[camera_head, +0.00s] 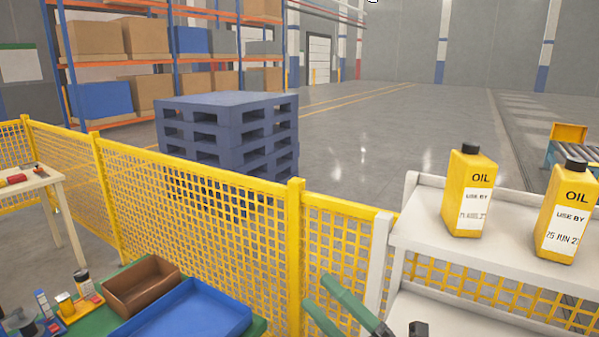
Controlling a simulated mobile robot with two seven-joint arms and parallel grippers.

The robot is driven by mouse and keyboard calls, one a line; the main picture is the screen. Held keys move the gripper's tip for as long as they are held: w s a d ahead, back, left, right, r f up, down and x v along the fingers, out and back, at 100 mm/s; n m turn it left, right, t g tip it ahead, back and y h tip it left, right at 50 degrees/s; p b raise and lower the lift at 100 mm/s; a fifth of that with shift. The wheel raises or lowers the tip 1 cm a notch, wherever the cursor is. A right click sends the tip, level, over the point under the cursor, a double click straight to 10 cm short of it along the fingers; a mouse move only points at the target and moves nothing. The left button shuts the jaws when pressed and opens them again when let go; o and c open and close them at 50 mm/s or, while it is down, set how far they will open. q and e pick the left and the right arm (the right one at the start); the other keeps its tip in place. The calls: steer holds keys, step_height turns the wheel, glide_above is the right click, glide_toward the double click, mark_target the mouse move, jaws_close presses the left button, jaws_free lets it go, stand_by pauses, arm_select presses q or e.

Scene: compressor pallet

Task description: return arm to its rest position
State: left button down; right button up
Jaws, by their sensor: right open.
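My right gripper (318,294) shows at the bottom centre, with two green fingers pointing up and left. The fingers are apart, and nothing shows between them. It is in front of the yellow mesh fence, left of the white shelf. The rest of the right arm is mostly cut off by the bottom edge. My left gripper cannot be made out in this view.
Two yellow oil bottles (468,192) (567,212) stand upright on the white shelf (420,232) at right. A blue tray (195,318) and brown tray (140,286) lie at lower left. The yellow fence (200,205) crosses the view; stacked blue pallets (228,135) stand behind it.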

steer(key=s+d+f+m+h, duration=0.1)
steer(key=d+f+m+h, duration=0.25)
steer(key=f+m, duration=0.35)
steer(key=s+d+f+m+t+h, duration=0.1)
steer(key=d+f+m+h, duration=0.1)
steer(key=f+m+h, duration=0.5)
steer(key=s+d+f+m+h, duration=0.1)
steer(key=d+f+m+h, duration=0.3)
steer(key=f, duration=0.5)
steer(key=s+d+f+m+g+h, duration=0.1)
steer(key=s+d+f+m+g, duration=0.2)
steer(key=s+f+m, duration=0.6)
steer(key=s+f+g, duration=0.2)
steer(key=s+f, duration=0.3)
steer(key=f, duration=0.1)
steer(key=shift+s+g+h, duration=0.25)
steer(key=shift+g+h, duration=0.1)
steer(key=shift+g, duration=0.05)
steer(key=shift+f, duration=0.1)
